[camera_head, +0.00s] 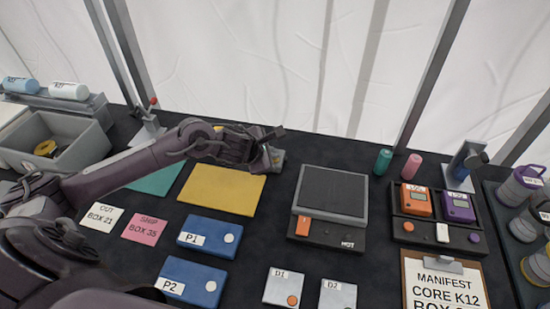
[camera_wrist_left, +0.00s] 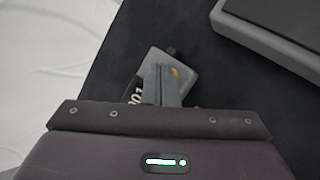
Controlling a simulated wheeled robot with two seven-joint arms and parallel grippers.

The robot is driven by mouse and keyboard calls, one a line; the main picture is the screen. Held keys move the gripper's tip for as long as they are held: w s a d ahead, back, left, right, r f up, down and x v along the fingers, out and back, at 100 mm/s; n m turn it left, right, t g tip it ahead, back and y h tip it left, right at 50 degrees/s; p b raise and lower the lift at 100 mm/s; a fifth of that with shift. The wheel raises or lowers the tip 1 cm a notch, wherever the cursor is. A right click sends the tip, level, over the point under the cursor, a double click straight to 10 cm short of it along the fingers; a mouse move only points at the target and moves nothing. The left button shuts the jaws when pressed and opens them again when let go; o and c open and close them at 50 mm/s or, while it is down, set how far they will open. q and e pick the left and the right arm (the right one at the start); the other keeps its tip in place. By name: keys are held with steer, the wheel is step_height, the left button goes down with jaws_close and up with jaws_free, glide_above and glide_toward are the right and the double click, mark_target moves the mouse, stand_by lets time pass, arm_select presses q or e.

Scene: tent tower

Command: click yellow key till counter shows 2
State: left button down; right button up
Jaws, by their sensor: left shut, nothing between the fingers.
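A small grey counter device (camera_head: 278,157) stands at the back of the table, mostly hidden behind my left gripper (camera_head: 268,151). In the left wrist view the grey device (camera_wrist_left: 180,68) lies under the gripper's fingers (camera_wrist_left: 160,80). Its white-on-dark digits (camera_wrist_left: 135,96) are partly covered and seem to read 001. My left gripper is shut and empty. My right gripper is not in view.
A grey-framed dark plate (camera_head: 333,185) stands to the right of the device. A yellow mat (camera_head: 222,190) lies to the left, below my arm. Blue boxes P1 (camera_head: 208,238) and P2 (camera_head: 190,283) are in front.

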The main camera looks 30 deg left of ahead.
arm_select(q)
steer(key=shift+f, duration=0.15)
stand_by(0.3)
steer(key=shift+r+p, duration=0.4)
steer(key=shift+r, duration=0.55)
steer(key=shift+r, duration=0.1)
step_height(320, 180, up, 5)
steer(key=p, duration=0.3)
stand_by(2.1)
